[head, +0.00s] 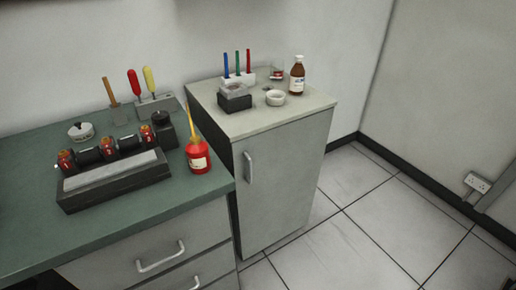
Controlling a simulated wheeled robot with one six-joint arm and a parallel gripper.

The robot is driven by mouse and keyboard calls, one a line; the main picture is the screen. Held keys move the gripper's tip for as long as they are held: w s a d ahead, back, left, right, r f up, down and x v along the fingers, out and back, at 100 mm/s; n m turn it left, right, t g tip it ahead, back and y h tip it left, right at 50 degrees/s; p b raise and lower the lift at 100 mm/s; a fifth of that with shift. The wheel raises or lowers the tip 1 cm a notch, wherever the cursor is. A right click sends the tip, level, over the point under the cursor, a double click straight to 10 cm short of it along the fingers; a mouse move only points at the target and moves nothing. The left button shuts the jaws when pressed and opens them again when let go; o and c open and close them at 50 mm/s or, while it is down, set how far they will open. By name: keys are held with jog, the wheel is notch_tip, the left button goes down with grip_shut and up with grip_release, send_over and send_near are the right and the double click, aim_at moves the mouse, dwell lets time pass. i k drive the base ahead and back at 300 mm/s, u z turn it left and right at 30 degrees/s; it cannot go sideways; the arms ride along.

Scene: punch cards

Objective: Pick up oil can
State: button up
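The oil can (198,158) is red with a pale label and a thin yellow spout that points up. It stands upright near the right end of the green desktop, beside a dark holder. Nothing touches it from above. My gripper does not show in the head view.
A tool stand (155,104) is behind. A grey cabinet (275,118) to the right carries a brown bottle (297,76), a white dish (276,98) and a pen holder. Tiled floor (380,235) is clear.

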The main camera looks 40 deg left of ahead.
aim_at(198, 153)
jog(key=z, duration=0.1)
jog(key=i, duration=1.6)
jog(key=u, duration=2.65)
